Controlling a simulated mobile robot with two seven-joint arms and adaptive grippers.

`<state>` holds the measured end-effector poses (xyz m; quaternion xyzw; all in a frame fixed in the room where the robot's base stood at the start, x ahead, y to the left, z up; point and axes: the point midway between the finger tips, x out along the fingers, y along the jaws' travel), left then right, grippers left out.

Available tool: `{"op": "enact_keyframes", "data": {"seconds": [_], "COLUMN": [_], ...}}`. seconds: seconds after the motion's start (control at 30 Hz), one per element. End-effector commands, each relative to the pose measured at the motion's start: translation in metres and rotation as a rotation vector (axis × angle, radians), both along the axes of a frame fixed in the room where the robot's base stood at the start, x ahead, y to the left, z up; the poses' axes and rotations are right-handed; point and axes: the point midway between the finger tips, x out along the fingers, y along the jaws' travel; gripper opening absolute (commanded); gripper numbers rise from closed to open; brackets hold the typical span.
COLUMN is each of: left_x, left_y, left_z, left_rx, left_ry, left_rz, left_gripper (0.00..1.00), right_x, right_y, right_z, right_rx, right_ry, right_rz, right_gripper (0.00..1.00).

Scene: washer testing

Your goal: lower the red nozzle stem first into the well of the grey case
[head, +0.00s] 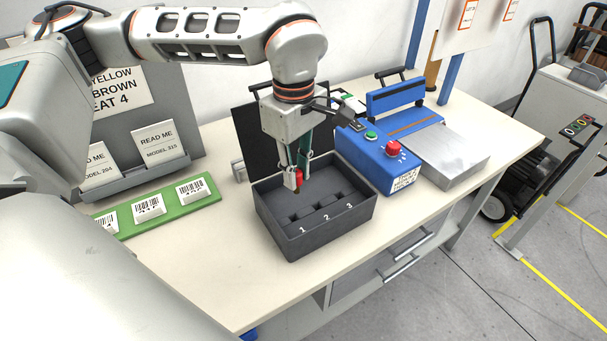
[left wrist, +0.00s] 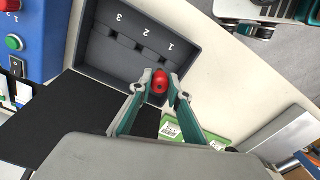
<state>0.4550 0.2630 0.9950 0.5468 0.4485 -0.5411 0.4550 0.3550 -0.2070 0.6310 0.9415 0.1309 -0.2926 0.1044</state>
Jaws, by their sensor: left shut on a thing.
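My left gripper (head: 297,182) points down and is shut on the red nozzle (head: 299,176). The nozzle also shows between the fingertips in the left wrist view (left wrist: 160,82). The dark grey case (head: 338,236) stands open on the table, with wells numbered 1, 2 and 3 along its near side; it also shows in the left wrist view (left wrist: 186,52). The gripper is over the left part of the case, nearest the number 1 side. The nozzle's stem is hidden, and I cannot tell its exact height above the wells. My right gripper is out of view.
A blue control box (head: 378,158) with a red button stands close right of the case. A black panel (head: 252,133) rises behind it. A green strip with labelled blocks (head: 212,198) lies left. The table (head: 215,265) is clear in front.

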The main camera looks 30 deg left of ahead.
Motion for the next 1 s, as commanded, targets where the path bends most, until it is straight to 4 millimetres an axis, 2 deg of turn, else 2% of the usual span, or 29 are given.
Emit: {"op": "enact_keyframes", "data": {"seconds": [0.03,0.1,0.3,0.57,1.0], "left_x": [-0.001,-0.003,-0.006,-0.006,-0.006], "left_y": [0.002,0.003,0.005,0.006,0.006], "left_z": [-0.008,-0.010,-0.012,-0.016,-0.047], "left_rx": [-0.001,-0.002,-0.001,-0.001,0.000], "left_ry": [0.006,0.007,0.012,0.012,0.015], "left_rz": [0.073,0.167,0.326,0.355,0.353], "left_gripper": [0.00,0.00,0.00,0.00,0.00], "right_x": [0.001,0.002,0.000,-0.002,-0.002], "right_y": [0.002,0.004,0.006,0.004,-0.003], "right_z": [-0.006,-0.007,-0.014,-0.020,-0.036], "right_rx": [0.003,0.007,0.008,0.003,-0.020], "right_ry": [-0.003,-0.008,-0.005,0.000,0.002], "right_rz": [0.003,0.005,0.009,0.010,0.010], "right_gripper": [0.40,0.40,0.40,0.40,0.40]}}
